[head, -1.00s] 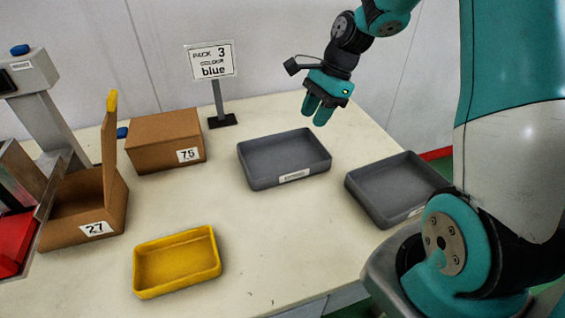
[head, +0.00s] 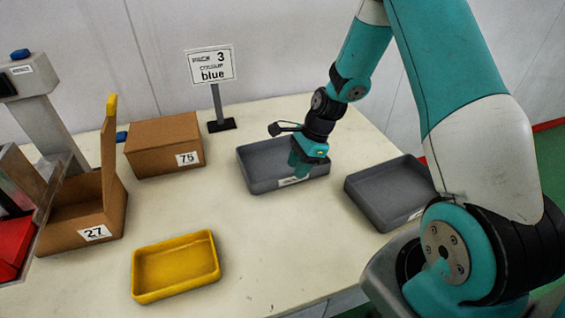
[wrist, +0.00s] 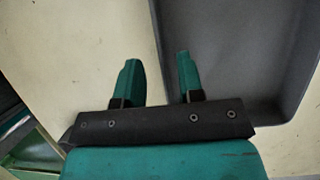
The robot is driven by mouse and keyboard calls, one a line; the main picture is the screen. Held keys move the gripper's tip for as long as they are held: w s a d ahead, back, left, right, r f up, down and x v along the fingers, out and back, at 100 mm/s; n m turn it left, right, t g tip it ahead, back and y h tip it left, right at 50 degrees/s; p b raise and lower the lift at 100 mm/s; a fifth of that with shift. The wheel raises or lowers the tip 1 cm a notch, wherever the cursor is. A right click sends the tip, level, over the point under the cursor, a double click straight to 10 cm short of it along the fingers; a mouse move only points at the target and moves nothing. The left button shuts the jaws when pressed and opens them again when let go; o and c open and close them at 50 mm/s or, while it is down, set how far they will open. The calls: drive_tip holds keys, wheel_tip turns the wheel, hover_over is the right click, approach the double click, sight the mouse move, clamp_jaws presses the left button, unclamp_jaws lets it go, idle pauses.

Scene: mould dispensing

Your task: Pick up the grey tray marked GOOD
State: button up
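Two grey trays are on the table. The middle grey tray (head: 262,178) carries a white label on its front wall, partly hidden by my gripper and unreadable. The right grey tray (head: 368,208) also has a label, too small to read, so I cannot tell which is marked GOOD. My gripper (head: 299,172) points down at the front wall of the middle tray. In the wrist view my gripper (wrist: 158,75) is open and empty. One finger shows over the tabletop and the other over the edge of a grey tray (wrist: 235,60). Contact cannot be told.
A yellow tray (head: 142,292) is at the front left. Closed box 75 (head: 150,152) and open box 27 (head: 70,237) stand on the left. A sign (head: 212,65) reading 3 and blue stands behind. The table (head: 260,240) is clear in front of the middle tray.

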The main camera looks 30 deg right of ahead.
drive_tip(key=x, duration=0.3)
drive_tip(key=shift+f, duration=0.25)
drive_tip(key=shift+c, duration=0.2)
clamp_jaws()
